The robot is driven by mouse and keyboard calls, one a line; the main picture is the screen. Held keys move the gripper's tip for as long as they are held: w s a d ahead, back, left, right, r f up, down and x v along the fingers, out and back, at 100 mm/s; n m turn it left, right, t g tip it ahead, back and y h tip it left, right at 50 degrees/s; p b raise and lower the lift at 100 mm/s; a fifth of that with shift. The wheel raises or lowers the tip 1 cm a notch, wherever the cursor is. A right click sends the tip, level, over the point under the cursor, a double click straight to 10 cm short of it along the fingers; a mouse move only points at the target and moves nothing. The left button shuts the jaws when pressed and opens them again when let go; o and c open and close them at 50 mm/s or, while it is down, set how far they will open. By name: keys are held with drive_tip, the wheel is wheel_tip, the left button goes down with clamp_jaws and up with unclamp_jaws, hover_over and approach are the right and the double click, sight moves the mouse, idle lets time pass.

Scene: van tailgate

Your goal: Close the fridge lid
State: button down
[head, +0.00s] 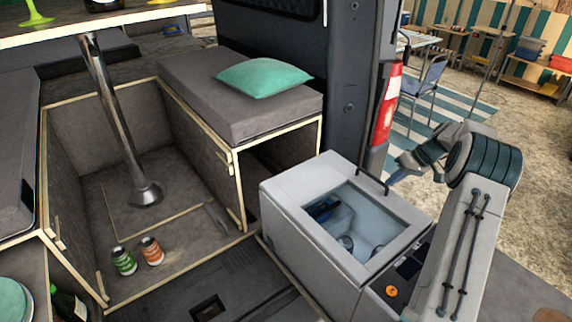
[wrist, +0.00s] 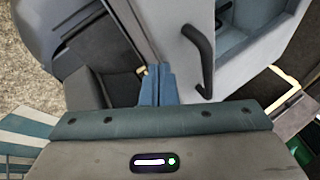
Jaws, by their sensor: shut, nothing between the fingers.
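The fridge (head: 288,228) is a pale grey box on the van floor, in the lower right of the head view. Its top opening shows a bluish inside with a few dark items. I cannot clearly make out a separate lid panel. A black bar handle (head: 373,182) stands at the far right edge of the top; it also shows in the wrist view (wrist: 203,62), on a pale grey surface. My gripper (head: 390,174) is just right of the handle in the head view. In the wrist view its blue fingers (wrist: 158,75) are together and empty, beside the handle and apart from it.
A van pillar with a red tail light (head: 388,105) rises behind the fridge. A bench with a grey cushion (head: 190,85) and green pillow (head: 263,77) stands to the left. Two small jars (head: 123,260) and a metal table post (head: 110,110) are further left. Outside ground lies right.

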drive_tip(key=shift+s+d+f, duration=0.1)
drive_tip(key=shift+s+f, duration=0.1)
drive_tip(key=shift+f, duration=0.75)
drive_tip(key=w+d+r, duration=0.2)
drive_tip(key=d+r, duration=0.7)
drive_tip(key=shift+d, duration=0.2)
idle(0.4)
drive_tip(key=shift+w+r, duration=0.1)
